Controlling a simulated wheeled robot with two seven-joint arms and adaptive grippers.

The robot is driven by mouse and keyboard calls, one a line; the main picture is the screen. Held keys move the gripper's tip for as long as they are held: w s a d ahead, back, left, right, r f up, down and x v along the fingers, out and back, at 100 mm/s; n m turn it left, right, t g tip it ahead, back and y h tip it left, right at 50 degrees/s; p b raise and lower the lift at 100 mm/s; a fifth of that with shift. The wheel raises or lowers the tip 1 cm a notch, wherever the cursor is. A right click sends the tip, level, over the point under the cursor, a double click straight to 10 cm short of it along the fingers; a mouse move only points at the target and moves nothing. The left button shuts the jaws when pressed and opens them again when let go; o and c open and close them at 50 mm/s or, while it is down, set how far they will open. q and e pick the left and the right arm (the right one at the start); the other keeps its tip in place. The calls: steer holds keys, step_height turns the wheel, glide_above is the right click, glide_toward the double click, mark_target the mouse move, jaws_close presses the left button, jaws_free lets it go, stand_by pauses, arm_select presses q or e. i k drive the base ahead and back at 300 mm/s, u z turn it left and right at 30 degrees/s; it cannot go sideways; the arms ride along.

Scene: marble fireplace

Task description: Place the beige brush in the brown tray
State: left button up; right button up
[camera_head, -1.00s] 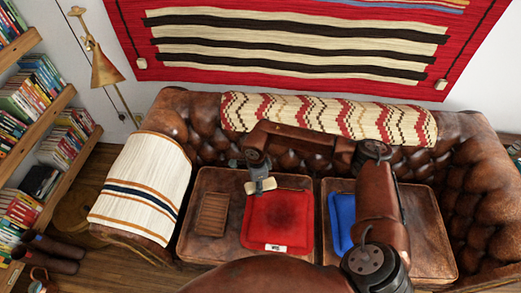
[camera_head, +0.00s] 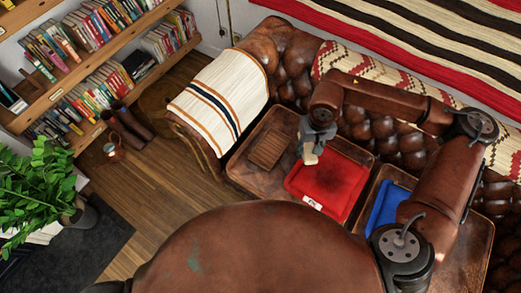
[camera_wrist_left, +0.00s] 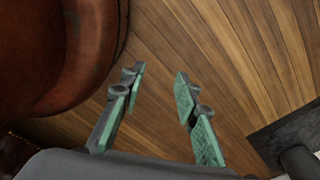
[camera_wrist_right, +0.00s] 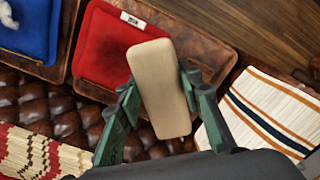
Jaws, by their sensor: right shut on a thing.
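The beige brush (camera_head: 310,157) is a pale block with rounded ends. My right gripper (camera_head: 312,148) is shut on it and holds it above the sofa, at the gap between the brown tray and the red tray's back left corner. The brush fills the middle of the right wrist view (camera_wrist_right: 160,88), between green-padded fingers. The brown tray (camera_head: 270,150) is a small slatted wooden piece on the left seat cushion, left of the brush. My left gripper (camera_wrist_left: 157,88) is open and empty above the wooden floor, outside the head view.
A red tray (camera_head: 328,182) with a white label lies right of the brown tray. A blue tray (camera_head: 385,206) lies on the right cushion, partly behind my right arm. A striped blanket (camera_head: 222,100) covers the left armrest. Bookshelves (camera_head: 90,60) and a plant (camera_head: 40,190) stand left.

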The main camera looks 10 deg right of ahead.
mark_target(270, 149)
steer(key=u, duration=0.25)
steer(key=k, duration=0.4)
steer(key=u, duration=0.65)
steer(key=i, duration=0.9)
steer(key=z, duration=0.65)
